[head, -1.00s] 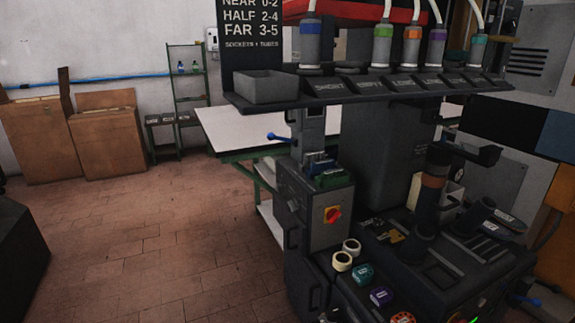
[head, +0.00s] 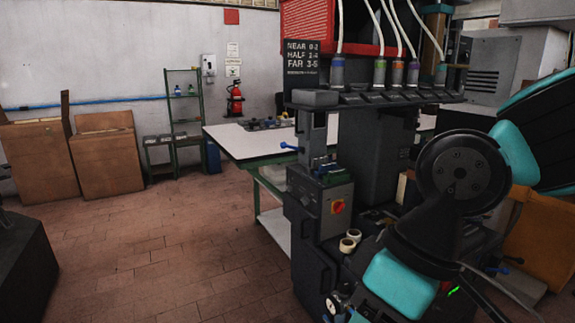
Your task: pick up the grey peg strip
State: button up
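I cannot make out a grey peg strip for certain in the head view. A dark labelled rack (head: 391,98) runs across the press under several tubes with coloured collars, its labels too small to read. My arm, dark with teal covers, fills the right side and hides part of the press. My gripper's fingertips do not show, so I cannot see whether it holds anything.
The dark press (head: 363,160) stands right of centre, with a control box (head: 336,208) and two pale rolls on its lower ledge. Behind it is a white-topped table (head: 235,140) bearing small items. Cardboard boxes (head: 104,160) stand at the left wall.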

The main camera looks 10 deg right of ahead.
aim_at(315, 163)
jog(key=u, duration=0.8)
jog(key=i, duration=1.15)
jog(key=u, duration=0.55)
jog(key=i, duration=1.15)
jog(key=z, duration=0.75)
jog(key=i, duration=0.9)
jog(key=z, duration=1.3)
jog(key=i, duration=0.3)
jog(key=z, duration=0.15)
